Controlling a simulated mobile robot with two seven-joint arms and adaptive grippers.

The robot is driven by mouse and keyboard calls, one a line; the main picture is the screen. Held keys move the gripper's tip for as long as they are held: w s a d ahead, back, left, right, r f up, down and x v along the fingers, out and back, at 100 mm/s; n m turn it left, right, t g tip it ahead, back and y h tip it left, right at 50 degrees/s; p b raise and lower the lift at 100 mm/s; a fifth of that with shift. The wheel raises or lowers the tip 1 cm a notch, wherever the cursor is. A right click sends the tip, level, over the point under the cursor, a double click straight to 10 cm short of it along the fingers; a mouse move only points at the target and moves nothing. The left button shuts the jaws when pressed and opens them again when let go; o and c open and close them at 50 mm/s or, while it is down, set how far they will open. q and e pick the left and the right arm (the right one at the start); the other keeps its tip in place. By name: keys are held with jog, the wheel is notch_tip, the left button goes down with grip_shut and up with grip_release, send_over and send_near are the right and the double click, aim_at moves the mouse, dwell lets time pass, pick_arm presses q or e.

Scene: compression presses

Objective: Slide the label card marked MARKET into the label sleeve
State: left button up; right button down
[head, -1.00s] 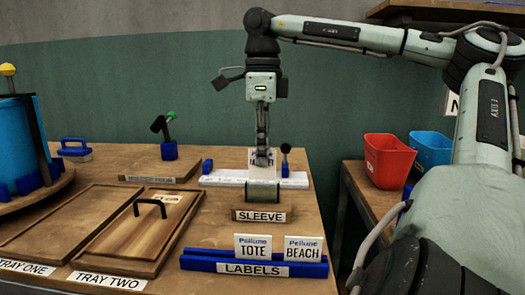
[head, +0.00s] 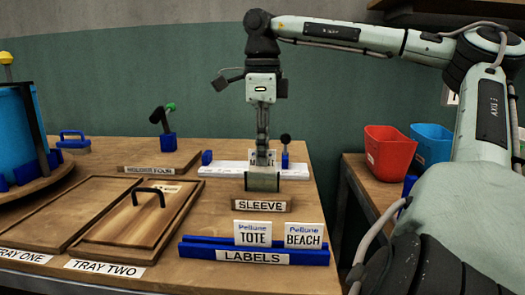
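A white label card (head: 270,156) stands upright behind the fingertips of my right gripper (head: 262,157). The fingers cover most of its print, so I cannot read the whole word. The card is at the top of the green label sleeve (head: 262,182), behind the SLEEVE sign (head: 262,206). How far it sits inside is hidden. My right gripper points straight down over the sleeve with its fingers seen edge-on. I cannot tell whether they still pinch the card. My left gripper is not in view.
A blue LABELS rack (head: 205,250) in front holds TOTE (head: 253,234) and BEACH (head: 304,236) cards. A white base (head: 225,169) with a dark-knobbed lever lies behind the sleeve. Wooden trays (head: 130,215) lie left. Red (head: 388,150) and blue (head: 428,148) bins stand right.

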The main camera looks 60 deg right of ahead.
jog(key=shift+f+b, duration=0.6)
jog(key=shift+f, duration=0.3)
jog(key=c, duration=2.2)
grip_release()
jog(key=o, duration=0.6)
jog(key=shift+c, duration=0.2)
notch_tip(320, 180, up, 12)
